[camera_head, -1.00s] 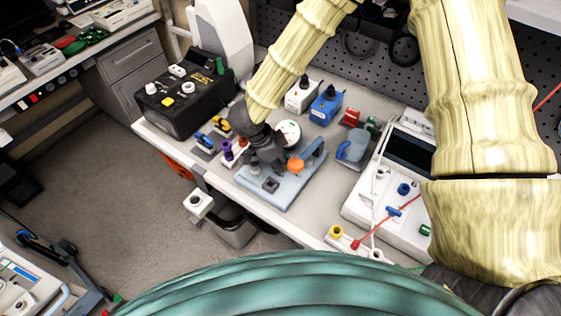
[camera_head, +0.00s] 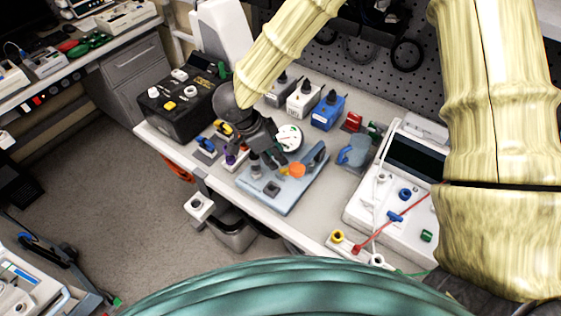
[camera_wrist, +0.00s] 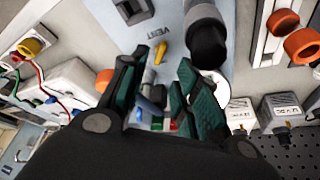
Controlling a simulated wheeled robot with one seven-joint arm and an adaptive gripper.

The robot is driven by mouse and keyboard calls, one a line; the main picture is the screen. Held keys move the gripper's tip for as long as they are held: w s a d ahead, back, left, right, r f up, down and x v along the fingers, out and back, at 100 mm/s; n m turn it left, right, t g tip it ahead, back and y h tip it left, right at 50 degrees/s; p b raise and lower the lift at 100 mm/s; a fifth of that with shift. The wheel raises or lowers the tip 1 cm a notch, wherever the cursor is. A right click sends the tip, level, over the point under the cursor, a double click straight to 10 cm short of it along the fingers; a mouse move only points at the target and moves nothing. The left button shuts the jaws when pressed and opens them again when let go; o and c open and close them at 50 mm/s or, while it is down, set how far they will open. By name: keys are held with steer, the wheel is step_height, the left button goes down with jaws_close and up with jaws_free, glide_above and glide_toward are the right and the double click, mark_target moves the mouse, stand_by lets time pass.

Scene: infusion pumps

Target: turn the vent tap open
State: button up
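The vent tap (camera_wrist: 161,51) is a small yellow lever beside the printed word VENT on the pale blue-grey panel (camera_wrist: 170,20). It shows in the wrist view just beyond my gripper (camera_wrist: 158,75), between the lines of its two fingers. My gripper's teal-padded fingers are apart, and I see no finger touching the tap. In the head view the dark gripper (camera_head: 268,148) hangs over the back left part of the panel (camera_head: 287,198). A pipe-like grey part shows between the fingers in the wrist view.
A grey-and-black cylinder (camera_wrist: 207,42) stands close to the right of the tap. An orange knob (camera_head: 296,170) and a round gauge (camera_head: 290,138) are on or beside the panel. Blue (camera_head: 327,111) and white (camera_head: 303,99) boxes stand behind; a white instrument (camera_head: 400,170) is at right.

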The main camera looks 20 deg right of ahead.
steer(key=shift+v, duration=2.4)
